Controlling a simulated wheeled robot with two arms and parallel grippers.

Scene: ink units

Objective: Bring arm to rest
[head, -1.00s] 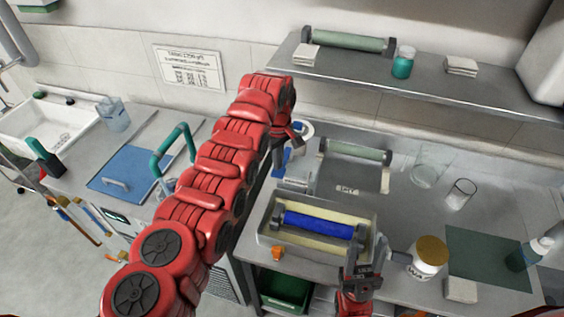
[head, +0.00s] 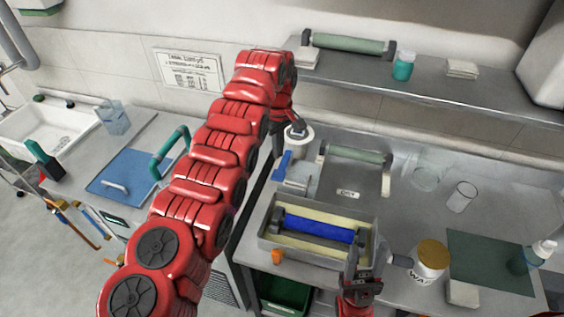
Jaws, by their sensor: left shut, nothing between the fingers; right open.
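My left arm reaches in from the lower left, bends at the top and comes down above the right-hand bench (head: 395,215). Its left gripper (head: 291,128) is at the back of that bench, small and partly covered; it is shut and empty. My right gripper (head: 365,258) is at the front of the bench, pointing up the picture. Its fingers are apart with nothing between them. It overlaps the front right corner of the metal tray (head: 268,240) in the picture; I cannot tell whether they touch.
The tray holds a blue roller (head: 318,229). A green roller (head: 358,154) stands behind it. A gold-lidded jar (head: 431,262) is right of my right gripper. A beaker (head: 461,197) and a green mat (head: 488,262) lie further right. A shelf (head: 425,90) overhangs the back.

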